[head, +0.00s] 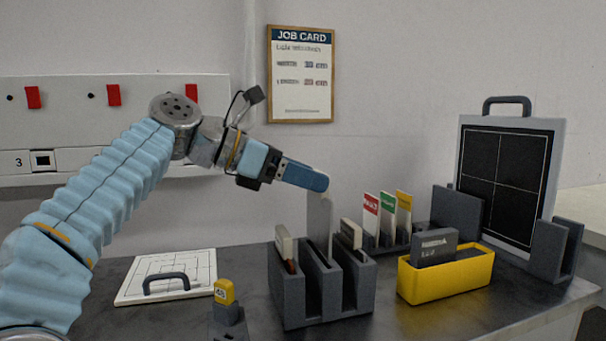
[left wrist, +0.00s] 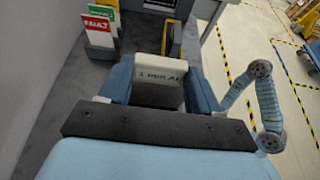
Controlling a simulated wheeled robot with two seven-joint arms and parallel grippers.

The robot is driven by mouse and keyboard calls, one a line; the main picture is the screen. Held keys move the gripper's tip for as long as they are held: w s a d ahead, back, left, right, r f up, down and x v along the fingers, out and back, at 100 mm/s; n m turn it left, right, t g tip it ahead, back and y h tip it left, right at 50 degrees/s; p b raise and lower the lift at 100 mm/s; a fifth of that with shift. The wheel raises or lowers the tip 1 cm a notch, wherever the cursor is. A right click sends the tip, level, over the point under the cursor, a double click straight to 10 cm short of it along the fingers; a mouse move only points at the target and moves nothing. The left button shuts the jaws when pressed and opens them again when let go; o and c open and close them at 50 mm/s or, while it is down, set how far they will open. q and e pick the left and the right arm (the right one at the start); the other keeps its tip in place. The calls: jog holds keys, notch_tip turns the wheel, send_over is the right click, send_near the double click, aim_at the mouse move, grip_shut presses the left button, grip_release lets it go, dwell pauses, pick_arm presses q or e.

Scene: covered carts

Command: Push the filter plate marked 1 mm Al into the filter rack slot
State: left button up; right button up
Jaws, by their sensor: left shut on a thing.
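The filter plate marked 1 mm Al (head: 319,225) is a thin, light grey upright plate. Its labelled top edge (left wrist: 158,75) shows between my blue fingers in the left wrist view. My left gripper (head: 318,184) is shut on its top. The plate hangs down over the middle of the dark grey filter rack (head: 328,304). Its lower end appears to enter the middle slot, but the rack walls hide how deep. Other plates with pale tops, a left plate (head: 284,243) and a right plate (head: 350,234), stand in the slots on either side. My right gripper is not in view.
Red, green and yellow cards (head: 387,216) stand behind the rack. A yellow bin (head: 448,282) holding a grey block is to its right. A small yellow-topped block (head: 225,292) and a white handled panel (head: 160,277) lie left. A black gridded panel (head: 503,180) stands back right.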

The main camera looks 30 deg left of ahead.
pick_arm(q)
jog(key=shift+f+b, duration=0.75)
jog(key=shift+f, duration=0.35)
jog(key=shift+f+b, duration=2.15)
jog(key=shift+f, duration=1.1)
jog(key=shift+r, duration=0.1)
jog(key=shift+r+p, duration=1.5)
jog(key=shift+p, duration=0.25)
notch_tip(320, 180, up, 5)
jog(key=p, duration=0.6)
send_over(317, 212)
jog(key=s+a, duration=0.2)
jog(key=shift+w+d+r, duration=0.1)
jog(key=shift+d+r, duration=0.05)
jog(key=shift+d, duration=0.05)
jog(key=shift+f+b, duration=1.15)
jog(key=shift+f, duration=0.2)
